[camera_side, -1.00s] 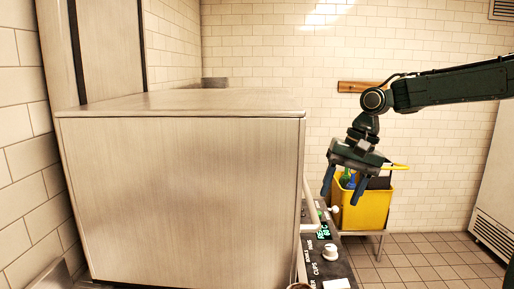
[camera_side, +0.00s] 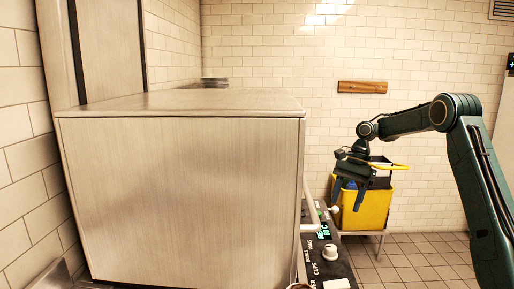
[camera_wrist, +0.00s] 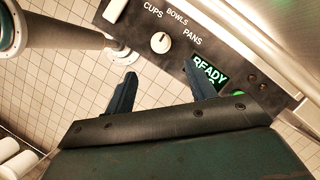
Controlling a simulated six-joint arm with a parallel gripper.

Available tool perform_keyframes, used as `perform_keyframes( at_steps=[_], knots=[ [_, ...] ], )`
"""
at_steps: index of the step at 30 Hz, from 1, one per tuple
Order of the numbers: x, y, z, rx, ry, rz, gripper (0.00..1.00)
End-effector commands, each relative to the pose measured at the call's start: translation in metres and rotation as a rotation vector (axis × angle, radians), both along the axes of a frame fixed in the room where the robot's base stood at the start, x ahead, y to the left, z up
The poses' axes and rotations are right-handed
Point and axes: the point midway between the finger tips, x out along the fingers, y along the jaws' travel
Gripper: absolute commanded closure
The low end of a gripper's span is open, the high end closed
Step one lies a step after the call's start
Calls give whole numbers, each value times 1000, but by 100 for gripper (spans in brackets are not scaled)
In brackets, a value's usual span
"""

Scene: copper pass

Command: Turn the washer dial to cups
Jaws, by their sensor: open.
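The washer dial (camera_side: 330,253) is a white round knob on the dark control panel at the washer's right side. In the wrist view the dial (camera_wrist: 160,42) sits below the printed words CUPS, BOWLS and PANS; I cannot tell surely which word its mark faces. My gripper (camera_side: 348,197) is open and empty in the side view, above and beyond the dial, its fingers pointing down. In the wrist view my gripper's fingers (camera_wrist: 161,72) are apart, with the dial ahead of the gap and not touched.
A green READY display (camera_wrist: 208,73) and a green light (camera_wrist: 238,95) are right of the dial. A pale tube with a flange (camera_wrist: 118,52) stands left of it. The big steel washer (camera_side: 180,190) fills the left. A yellow mop bucket (camera_side: 366,212) stands behind the gripper.

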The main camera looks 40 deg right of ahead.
Motion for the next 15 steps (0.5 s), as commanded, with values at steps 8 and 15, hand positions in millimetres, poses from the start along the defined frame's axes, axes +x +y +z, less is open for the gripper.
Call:
perform_keyframes(
  at_steps=[8,15],
  knots=[
    [0,0,-2,1,2,-2,45],
    [0,4,-9,4,2,-1,45]
  ],
)
